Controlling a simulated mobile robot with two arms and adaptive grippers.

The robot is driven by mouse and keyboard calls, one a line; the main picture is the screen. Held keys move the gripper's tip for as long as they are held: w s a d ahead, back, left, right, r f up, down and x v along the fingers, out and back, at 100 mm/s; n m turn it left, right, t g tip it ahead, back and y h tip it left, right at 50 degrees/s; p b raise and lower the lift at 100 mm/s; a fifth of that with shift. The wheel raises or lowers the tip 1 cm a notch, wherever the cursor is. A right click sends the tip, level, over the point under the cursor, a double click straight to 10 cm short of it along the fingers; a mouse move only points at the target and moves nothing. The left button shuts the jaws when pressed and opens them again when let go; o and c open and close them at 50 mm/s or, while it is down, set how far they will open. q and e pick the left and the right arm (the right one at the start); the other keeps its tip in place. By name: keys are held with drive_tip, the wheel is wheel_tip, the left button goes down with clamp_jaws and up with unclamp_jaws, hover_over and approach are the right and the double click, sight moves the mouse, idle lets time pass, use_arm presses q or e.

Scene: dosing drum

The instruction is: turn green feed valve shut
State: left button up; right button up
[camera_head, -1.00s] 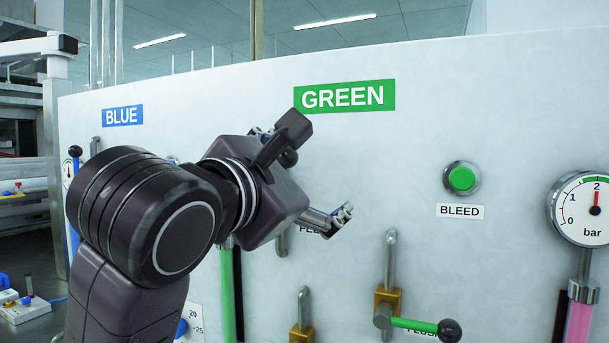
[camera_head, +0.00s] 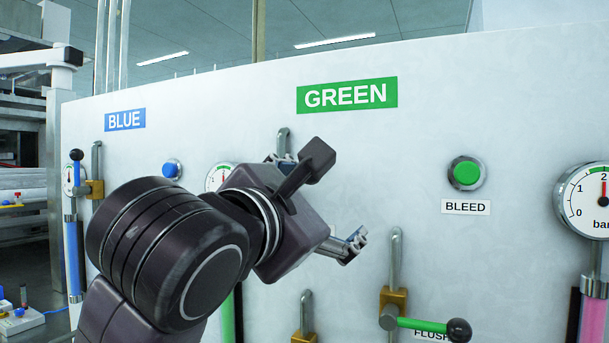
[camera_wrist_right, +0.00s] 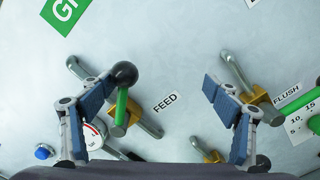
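The green feed valve shows in the right wrist view as a green lever (camera_wrist_right: 121,106) with a black ball knob (camera_wrist_right: 125,73) on a slanting metal pipe beside the FEED label (camera_wrist_right: 165,101). My right gripper (camera_wrist_right: 165,105) is open, one finger on each side of the view. The knob and lever are just inside the left finger and overlap its tip in the picture; I cannot tell if they touch. In the head view my right gripper (camera_head: 316,202) is in front of the panel below the GREEN sign (camera_head: 347,95) and hides the valve. My left gripper is not in view.
The flush valve's green lever (camera_head: 420,324) sticks out to the right, below and right of the gripper. A green BLEED button (camera_head: 467,173) and a pressure gauge (camera_head: 590,200) are further right. The blue valve (camera_head: 94,188) is at the left.

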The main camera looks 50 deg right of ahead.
drive_tip(key=shift+f+b, duration=1.05)
drive_tip(key=shift+f, duration=0.55)
drive_tip(key=shift+s+f+b, duration=0.15)
drive_tip(key=shift+f+b, duration=0.35)
drive_tip(key=shift+b, duration=0.1)
drive_tip(key=shift+w+a+r+p, duration=0.15)
drive_tip(key=shift+w+r+p, duration=0.2)
drive_tip(key=shift+w+r, duration=0.2)
